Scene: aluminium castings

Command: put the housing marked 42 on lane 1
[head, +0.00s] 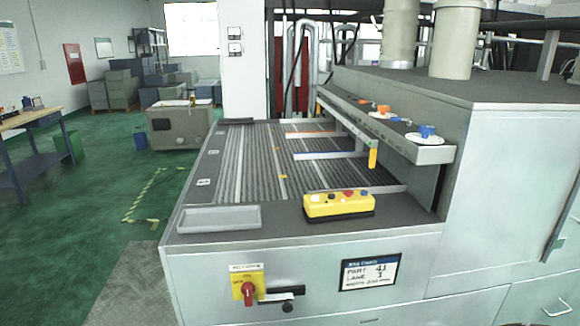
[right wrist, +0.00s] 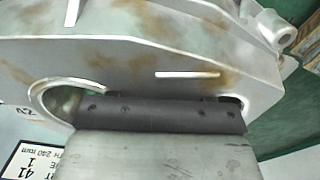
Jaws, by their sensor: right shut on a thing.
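My right gripper (right wrist: 160,118) is shut on a grey cast housing (right wrist: 150,62) with brown stains, gripping its lower edge between two rounded openings. The housing and both grippers are out of the head view.
A yellow button box (head: 338,205) and a shallow grey tray (head: 219,219) sit on the front ledge. A shelf (head: 425,152) with small items runs along the bed's right side. The bed is clear of castings. Green floor lies open at the left.

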